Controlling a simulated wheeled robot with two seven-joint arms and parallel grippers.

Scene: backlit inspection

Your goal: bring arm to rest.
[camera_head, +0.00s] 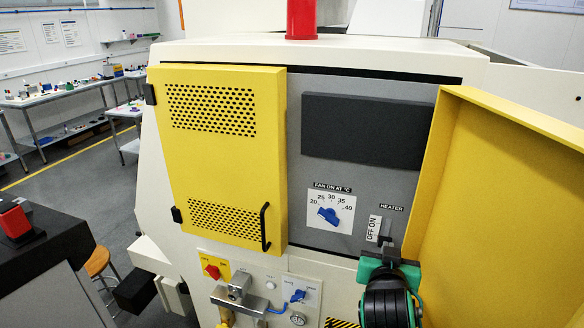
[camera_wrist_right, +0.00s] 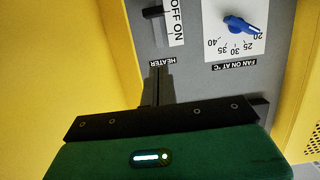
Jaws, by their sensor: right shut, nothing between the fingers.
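My right gripper (camera_head: 387,246) is in front of the lower right part of the grey control panel, just below the heater switch. In the right wrist view its dark fingers (camera_wrist_right: 158,86) are together and empty, pointing towards the panel by the HEATER label. The heater switch's dark knob (camera_wrist_right: 152,12) sits beside the OFF end of its OFF/ON label and appears clear of the fingertips. The blue fan dial (camera_head: 328,214) is left of the switch in the head view and points near 20. My left gripper is not in view.
A closed yellow perforated door (camera_head: 220,150) covers the cabinet's left side. An open yellow door (camera_head: 500,200) stands close to the right of my right arm. Below are a red knob (camera_head: 212,271), a blue handle (camera_head: 297,295) and a metal fitting (camera_head: 238,293). Workbenches stand far left.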

